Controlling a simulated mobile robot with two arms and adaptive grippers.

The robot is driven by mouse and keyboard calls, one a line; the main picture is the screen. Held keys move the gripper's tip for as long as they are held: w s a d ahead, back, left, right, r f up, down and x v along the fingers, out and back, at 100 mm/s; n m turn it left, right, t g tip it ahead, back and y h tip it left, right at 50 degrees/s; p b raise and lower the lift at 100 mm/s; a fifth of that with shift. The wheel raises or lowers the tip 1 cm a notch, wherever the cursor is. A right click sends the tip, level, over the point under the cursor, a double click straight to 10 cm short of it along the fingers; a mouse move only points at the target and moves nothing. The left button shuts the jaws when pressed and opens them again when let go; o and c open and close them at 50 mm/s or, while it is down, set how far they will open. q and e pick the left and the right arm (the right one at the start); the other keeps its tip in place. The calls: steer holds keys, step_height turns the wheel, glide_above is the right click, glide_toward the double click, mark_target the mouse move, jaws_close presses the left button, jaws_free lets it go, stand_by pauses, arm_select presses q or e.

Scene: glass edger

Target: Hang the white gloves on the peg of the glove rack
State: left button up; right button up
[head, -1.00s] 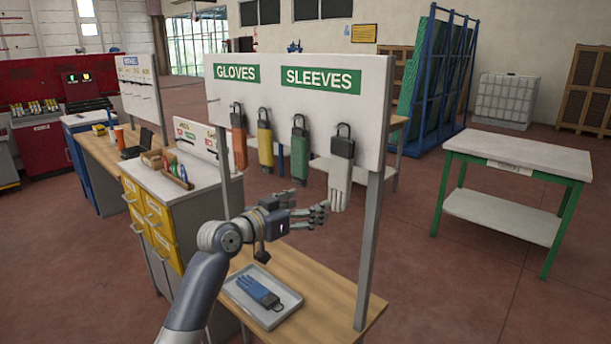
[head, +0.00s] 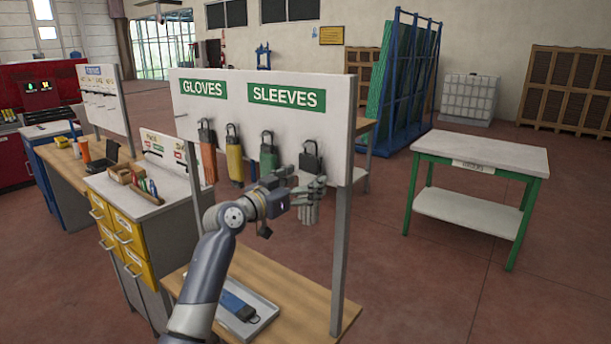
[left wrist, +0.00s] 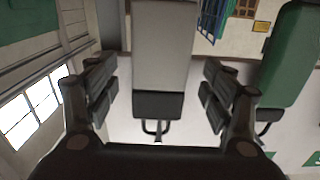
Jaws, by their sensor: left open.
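The white gloves (head: 311,160), with a dark cuff and a black loop, hang at the right end of the glove rack (head: 340,135). The loop is up against the board; the peg itself is too small to make out. My left gripper (head: 310,186) is open in front of the gloves and covers their middle in the head view. In the left wrist view the picture is upside down; the white gloves (left wrist: 160,50) lie between the spread fingers of my left gripper (left wrist: 158,92), with gaps on both sides. My right gripper is not in view.
Orange (head: 207,155), yellow (head: 234,160) and green gloves (head: 269,155) hang to the left on the rack. Blue gloves (head: 238,303) lie in a tray (head: 268,311) on the wooden bench (head: 305,295) below. A green-legged table (head: 480,155) stands to the right, with open floor around it.

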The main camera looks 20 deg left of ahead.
arm_select(q)
steer(key=shift+w+d, duration=0.25)
steer(key=shift+w, duration=0.25)
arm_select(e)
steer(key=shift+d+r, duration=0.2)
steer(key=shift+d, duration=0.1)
arm_select(q)
steer(key=c, duration=1.2)
steer(key=shift+o, duration=0.2)
steer(key=shift+r, duration=0.15)
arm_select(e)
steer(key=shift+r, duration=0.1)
arm_select(q)
steer(key=shift+a+r+p, duration=0.1)
steer(key=shift+r+p, duration=0.25)
steer(key=shift+r, duration=0.05)
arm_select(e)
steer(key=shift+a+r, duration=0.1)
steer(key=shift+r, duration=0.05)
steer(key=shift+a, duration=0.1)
